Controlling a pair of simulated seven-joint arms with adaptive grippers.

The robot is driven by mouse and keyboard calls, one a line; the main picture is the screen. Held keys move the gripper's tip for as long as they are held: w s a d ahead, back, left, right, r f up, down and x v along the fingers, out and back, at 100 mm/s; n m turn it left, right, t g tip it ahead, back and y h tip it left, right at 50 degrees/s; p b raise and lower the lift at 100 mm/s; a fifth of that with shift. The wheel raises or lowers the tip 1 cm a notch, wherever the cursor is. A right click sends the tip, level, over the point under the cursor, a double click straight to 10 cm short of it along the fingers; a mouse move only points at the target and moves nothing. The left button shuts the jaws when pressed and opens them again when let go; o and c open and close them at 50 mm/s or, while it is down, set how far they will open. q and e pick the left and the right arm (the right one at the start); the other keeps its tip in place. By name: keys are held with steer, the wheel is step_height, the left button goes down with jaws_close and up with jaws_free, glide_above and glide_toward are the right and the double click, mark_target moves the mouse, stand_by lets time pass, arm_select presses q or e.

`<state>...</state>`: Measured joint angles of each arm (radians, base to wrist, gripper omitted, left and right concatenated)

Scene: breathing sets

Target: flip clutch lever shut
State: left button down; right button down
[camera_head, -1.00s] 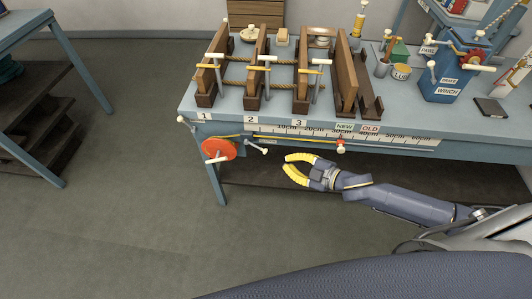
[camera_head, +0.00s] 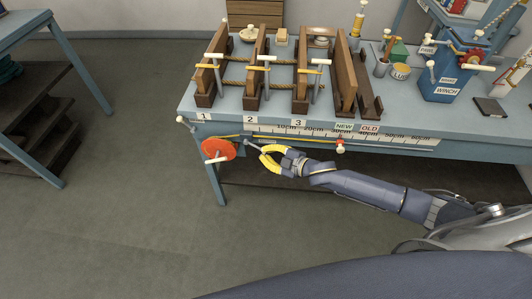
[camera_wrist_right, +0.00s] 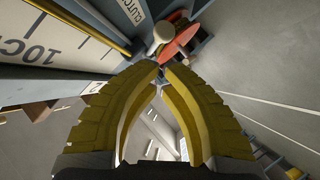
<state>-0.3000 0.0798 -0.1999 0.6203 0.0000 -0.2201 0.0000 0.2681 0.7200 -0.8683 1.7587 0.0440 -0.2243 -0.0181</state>
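The clutch lever (camera_head: 252,143) is a short grey rod with a pale end on the bench front, just right of the red disc (camera_head: 218,149). My right gripper (camera_head: 262,151) is at the lever's outer end, its yellow fingers curved in. In the right wrist view, the fingertips (camera_wrist_right: 162,67) nearly meet, with a thin grey piece between them, apparently the lever. The lever's outer end is hidden by the fingers. A white knob (camera_wrist_right: 163,31) stands beyond the tips, before the red disc (camera_wrist_right: 181,42). Part of the clutch label (camera_wrist_right: 131,10) shows above. My left gripper is not in view.
The blue bench (camera_head: 470,147) carries wooden rope frames (camera_head: 254,80) and a winch (camera_head: 448,75). A ruler strip (camera_head: 380,138) runs along its front, with a red-and-white fitting (camera_head: 340,146) below. Open floor (camera_head: 120,200) lies to the left.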

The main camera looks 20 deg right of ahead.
steer(key=shift+w+f, duration=0.65)
steer(key=shift+w, duration=0.05)
steer(key=shift+s+d+f, duration=0.1)
steer(key=shift+f, duration=0.05)
steer(key=shift+f+y, duration=0.1)
steer(key=shift+y, duration=0.3)
